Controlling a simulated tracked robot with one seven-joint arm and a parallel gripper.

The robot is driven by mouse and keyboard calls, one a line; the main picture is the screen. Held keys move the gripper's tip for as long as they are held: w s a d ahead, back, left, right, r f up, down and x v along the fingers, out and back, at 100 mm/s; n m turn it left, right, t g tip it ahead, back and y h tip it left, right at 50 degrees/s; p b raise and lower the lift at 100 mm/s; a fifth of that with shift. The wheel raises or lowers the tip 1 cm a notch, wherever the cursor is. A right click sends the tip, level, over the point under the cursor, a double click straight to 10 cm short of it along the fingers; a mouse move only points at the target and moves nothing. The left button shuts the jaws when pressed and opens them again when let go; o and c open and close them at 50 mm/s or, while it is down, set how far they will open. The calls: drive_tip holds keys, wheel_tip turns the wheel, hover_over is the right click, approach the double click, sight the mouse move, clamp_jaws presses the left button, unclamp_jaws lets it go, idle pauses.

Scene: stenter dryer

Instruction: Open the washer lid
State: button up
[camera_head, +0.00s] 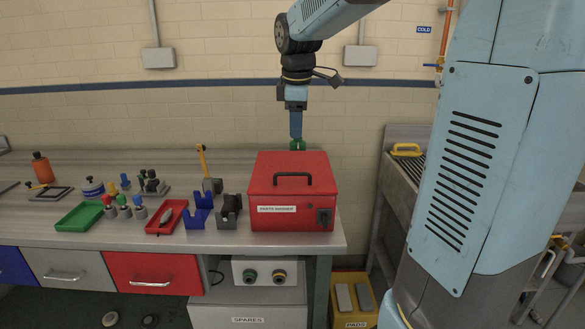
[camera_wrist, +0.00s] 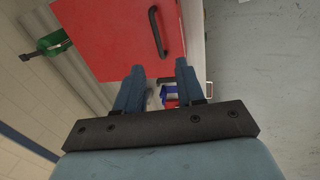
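The red parts washer (camera_head: 291,209) stands on the right end of the bench. Its lid (camera_head: 262,180) is down and carries a black arched handle (camera_head: 292,176). In the wrist view the red lid (camera_wrist: 110,40) fills the upper middle, with the handle (camera_wrist: 154,32) beyond the fingertips. My gripper (camera_head: 296,135) points down above and behind the washer's back edge in the head view, apart from the handle. In the wrist view my gripper (camera_wrist: 158,70) has its two blue fingers spread with nothing held between them.
Blue (camera_head: 198,211) and dark grey (camera_head: 229,210) blocks stand left of the washer. A red tray (camera_head: 157,228) and a green tray (camera_head: 80,217) lie farther left. A wall rises behind.

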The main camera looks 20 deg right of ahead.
drive_tip(key=w, duration=0.1)
approach(294, 174)
drive_tip(key=shift+n, duration=0.4)
drive_tip(key=x, duration=0.8)
drive_tip(key=shift+w+d+r, duration=0.1)
drive_tip(key=shift+w, duration=0.15)
clamp_jaws()
drive_tip(key=shift+r, duration=0.1)
